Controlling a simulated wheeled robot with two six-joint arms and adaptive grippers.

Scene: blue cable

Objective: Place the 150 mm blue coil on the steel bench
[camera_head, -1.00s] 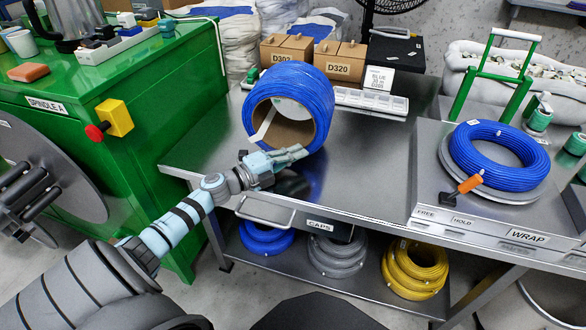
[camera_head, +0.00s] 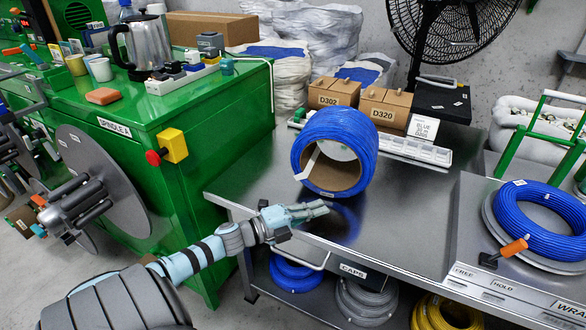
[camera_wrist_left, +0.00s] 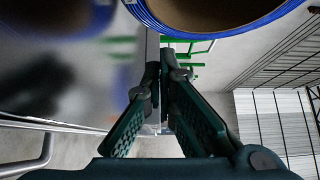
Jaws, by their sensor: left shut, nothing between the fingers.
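A wide blue coil (camera_head: 338,125) with a brown cardboard core stands on its rim on the steel bench (camera_head: 405,225), its open side towards me. Its lower edge also shows at the top of the left wrist view (camera_wrist_left: 235,32). A second blue coil (camera_head: 545,219) lies flat on a grey disc at the right of the bench. Neither coil's width can be read. My left gripper (camera_head: 318,208) is shut and empty just in front of the standing coil, with a small gap visible between them. Its fingers (camera_wrist_left: 163,78) lie close together in the wrist view. My right gripper is not in view.
Boxes marked D302 (camera_head: 336,94) and D320 (camera_head: 383,108) and a white divided tray (camera_head: 412,149) stand behind the coil. A green machine (camera_head: 150,110) borders the bench on the left. An orange-handled tool (camera_head: 512,247) lies by the flat coil. The middle of the bench is clear.

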